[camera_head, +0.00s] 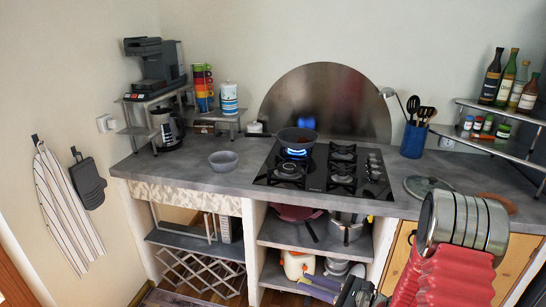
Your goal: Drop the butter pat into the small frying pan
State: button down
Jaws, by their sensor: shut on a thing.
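The small dark frying pan (297,137) sits on the back left burner of the black gas hob, over a lit blue flame. My gripper (308,285), with two purple fingers, is low at the bottom of the picture, in front of the open shelves under the counter. It is below and well apart from the pan. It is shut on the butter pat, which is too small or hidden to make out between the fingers. No butter shows in the pan, though its inside is only partly visible.
The hob (325,172) has several burners. The counter (190,172) has clear room around the bowl.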

aim_at(298, 142)
jog(key=u, duration=0.3)
jog(key=i, duration=0.95)
jog(key=u, duration=0.25)
